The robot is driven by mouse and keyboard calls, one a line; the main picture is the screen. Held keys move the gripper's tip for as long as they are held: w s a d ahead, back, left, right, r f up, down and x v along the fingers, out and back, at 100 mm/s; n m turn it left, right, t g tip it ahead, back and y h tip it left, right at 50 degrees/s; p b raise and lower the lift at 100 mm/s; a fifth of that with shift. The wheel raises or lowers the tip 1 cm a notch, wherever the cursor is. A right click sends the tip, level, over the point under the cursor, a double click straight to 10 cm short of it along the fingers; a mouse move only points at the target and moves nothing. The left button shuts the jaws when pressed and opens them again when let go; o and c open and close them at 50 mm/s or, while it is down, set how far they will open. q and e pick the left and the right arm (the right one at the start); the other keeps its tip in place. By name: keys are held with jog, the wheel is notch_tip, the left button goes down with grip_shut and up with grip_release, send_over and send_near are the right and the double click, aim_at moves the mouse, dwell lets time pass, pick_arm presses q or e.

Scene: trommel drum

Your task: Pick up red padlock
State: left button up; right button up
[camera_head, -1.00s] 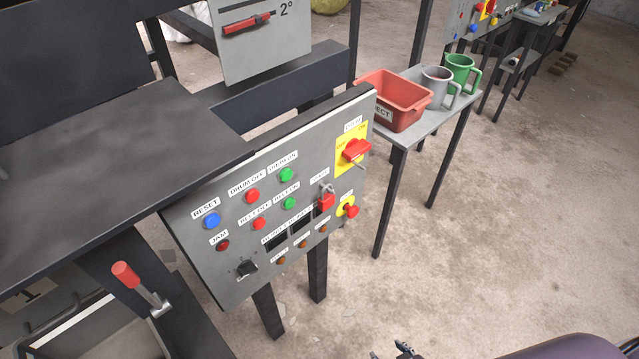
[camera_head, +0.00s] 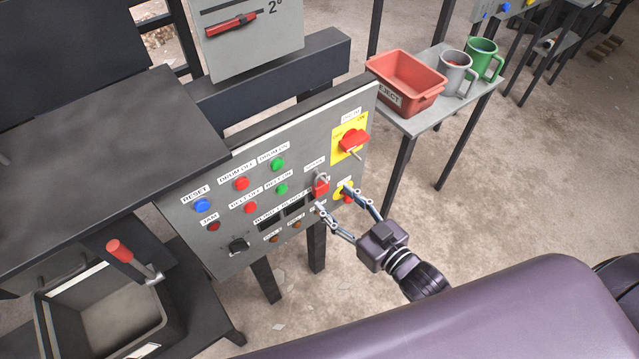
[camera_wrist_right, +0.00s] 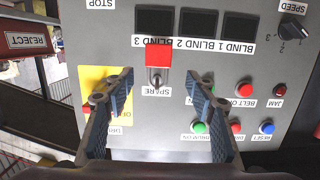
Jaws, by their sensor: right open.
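The red padlock (camera_head: 320,187) hangs by its grey shackle at the SPARE label on the grey control panel (camera_head: 225,225). In the right wrist view, which shows the panel upside down, the padlock (camera_wrist_right: 158,54) is a red block above the gap between my fingertips. My right gripper (camera_head: 332,198) is open and empty, its two fingers spread toward the panel just below and right of the padlock. The wrist view also shows the gripper (camera_wrist_right: 157,84) with nothing between its fingers. I cannot tell whether a fingertip touches the panel. My left gripper is not in view.
A red rotary switch (camera_head: 353,140) on a yellow plate sits up and right of the padlock. A red stop button (camera_head: 347,198) is close behind the right finger. Coloured buttons lie to the left. A table (camera_head: 425,120) with a red REJECT bin (camera_head: 408,82) and two mugs stands right.

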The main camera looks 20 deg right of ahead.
aim_at(323, 187)
jog(key=p+x, duration=0.1)
jog(key=x, duration=0.3)
jog(key=shift+w+d+f, duration=0.15)
jog(key=shift+w+a+f, duration=0.2)
jog(key=shift+w, duration=0.2)
jog(key=shift+c, duration=0.9)
jog(key=c, duration=1.1)
jog(key=shift+c, duration=0.3)
jog(key=shift+r, duration=0.2)
